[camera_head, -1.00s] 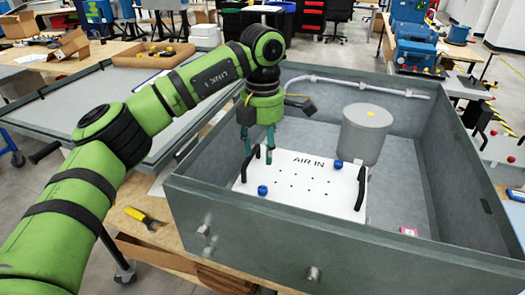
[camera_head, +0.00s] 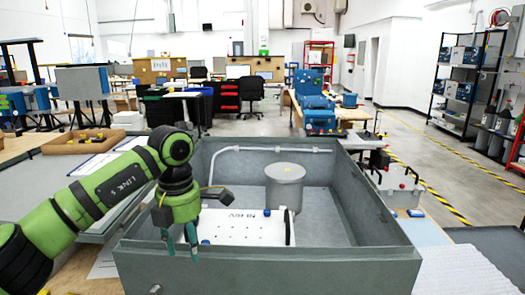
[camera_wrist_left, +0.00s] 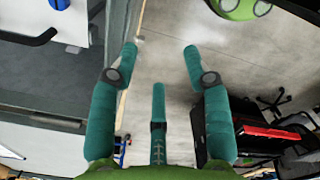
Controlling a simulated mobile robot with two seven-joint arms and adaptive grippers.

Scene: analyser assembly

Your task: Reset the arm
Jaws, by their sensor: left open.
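My left arm comes in from the left in the head view. Its gripper (camera_head: 181,252) is open and empty, with its teal fingers pointing down in front of the left part of the grey open box (camera_head: 270,268). The fingers also show spread in the left wrist view (camera_wrist_left: 160,62), with nothing between them. A white plate (camera_head: 243,231) with lettering, a dark handle and blue knobs lies inside the box, to the right of the gripper. Part of it shows at the upper left of the wrist view (camera_wrist_left: 55,20). My right gripper is not in view.
A grey cylinder (camera_head: 284,190) stands in the box, near a pale pipe (camera_head: 265,149) along the back wall. A cardboard tray (camera_head: 84,141) sits on the table at left. A grey case (camera_head: 398,190) stands behind the box at right. Open floor lies beyond.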

